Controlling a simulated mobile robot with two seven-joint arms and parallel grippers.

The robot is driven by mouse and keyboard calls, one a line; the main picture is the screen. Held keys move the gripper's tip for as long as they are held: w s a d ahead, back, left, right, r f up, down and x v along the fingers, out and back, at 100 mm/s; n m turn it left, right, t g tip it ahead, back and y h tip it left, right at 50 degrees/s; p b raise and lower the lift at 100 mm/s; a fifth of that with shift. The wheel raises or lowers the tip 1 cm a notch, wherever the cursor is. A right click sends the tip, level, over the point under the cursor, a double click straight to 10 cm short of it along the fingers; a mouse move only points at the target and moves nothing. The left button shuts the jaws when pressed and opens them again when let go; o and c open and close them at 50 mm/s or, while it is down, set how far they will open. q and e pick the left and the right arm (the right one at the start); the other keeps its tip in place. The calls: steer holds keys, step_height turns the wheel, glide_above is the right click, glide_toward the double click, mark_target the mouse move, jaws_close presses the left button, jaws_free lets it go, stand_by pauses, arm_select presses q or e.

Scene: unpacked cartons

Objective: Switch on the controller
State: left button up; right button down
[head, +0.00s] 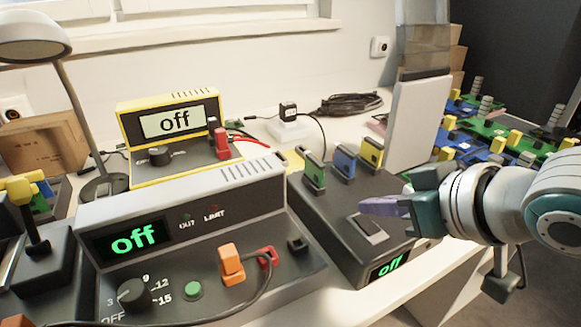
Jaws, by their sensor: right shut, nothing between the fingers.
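The dark box with a rocker switch, which I take to be the controller (345,235), stands right of the middle on the white table. Its small front display (390,264) reads "off" in green. Green, blue and yellow upright pieces (344,163) stand along its back. I cannot tell whether the tips touch the box. My left gripper is not in view.
A grey power supply (190,208) reading "off", with a dial and orange plug, stands close left of the box. A yellow-framed meter (175,118) is behind it. A lamp (70,110) stands left. A pale panel (416,125) rises behind my right gripper.

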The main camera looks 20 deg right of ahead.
steer(key=shift+f, duration=0.7)
steer(key=shift+w+p, duration=0.15)
steer(key=shift+p, duration=0.2)
steer(key=shift+f, duration=0.2)
steer(key=shift+w, duration=0.2)
steer(key=shift+w+r, duration=0.25)
steer(key=shift+w, duration=0.35)
